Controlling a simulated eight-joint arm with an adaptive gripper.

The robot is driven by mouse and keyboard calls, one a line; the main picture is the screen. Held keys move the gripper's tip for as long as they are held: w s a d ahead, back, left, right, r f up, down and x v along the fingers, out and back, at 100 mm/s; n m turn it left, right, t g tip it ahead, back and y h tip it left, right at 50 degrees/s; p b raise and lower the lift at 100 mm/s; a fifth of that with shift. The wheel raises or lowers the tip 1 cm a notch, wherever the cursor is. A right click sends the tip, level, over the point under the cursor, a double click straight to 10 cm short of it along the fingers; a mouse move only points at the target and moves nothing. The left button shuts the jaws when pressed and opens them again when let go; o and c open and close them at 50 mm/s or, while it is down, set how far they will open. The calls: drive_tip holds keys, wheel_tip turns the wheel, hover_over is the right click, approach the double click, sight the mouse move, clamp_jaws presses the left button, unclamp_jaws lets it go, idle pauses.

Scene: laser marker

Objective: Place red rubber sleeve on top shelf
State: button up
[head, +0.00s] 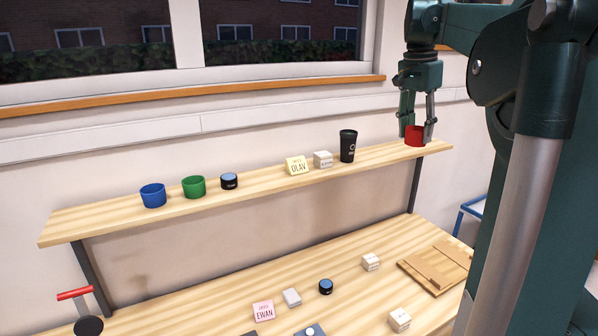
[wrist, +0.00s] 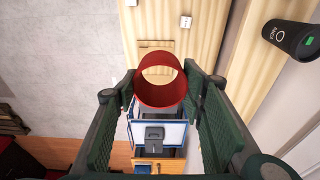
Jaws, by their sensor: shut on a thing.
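The red rubber sleeve (head: 415,136) is a short open ring at the right end of the top shelf (head: 270,182). My gripper (head: 416,133) points down with its fingers on either side of the sleeve and is shut on it. In the head view the sleeve is at the shelf's surface height; I cannot tell whether it touches the wood. In the wrist view the sleeve (wrist: 160,82) sits between the two green fingers (wrist: 160,100), and I see through its opening.
A black cup (head: 348,146) stands left of the sleeve on the shelf. Further left are a white block (head: 323,159), a yellow OLAV card (head: 297,166), a dark tin (head: 229,181), a green sleeve (head: 194,187) and a blue sleeve (head: 153,195). The workbench (head: 220,290) below holds small items.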

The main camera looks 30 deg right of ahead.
drive_tip(key=w+a+n+p, duration=0.3)
drive_tip(key=w+a, duration=0.6)
drive_tip(key=a, duration=0.4)
drive_tip(key=w+a+n+t+p, duration=0.1)
drive_tip(key=w+a+n+p, duration=0.15)
drive_tip(key=w+a, duration=0.85)
drive_tip(key=w+a+n+p, duration=0.2)
drive_tip(key=w+a+n, duration=0.35)
drive_tip(key=a, duration=0.95)
drive_tip(key=w+a+n+y+p, duration=0.25)
drive_tip(key=a+n+p, duration=0.5)
drive_tip(key=a, duration=3.95)
drive_tip(key=shift+m+t+h, duration=0.25)
drive_tip(key=shift+t+h, duration=0.1)
drive_tip(key=shift+t, duration=0.05)
drive_tip(key=shift+f, duration=2.55)
drive_tip(key=shift+f, duration=0.1)
drive_tip(key=shift+f+p, duration=0.35)
drive_tip(key=shift+f, duration=2.45)
drive_tip(key=shift+f, duration=0.1)
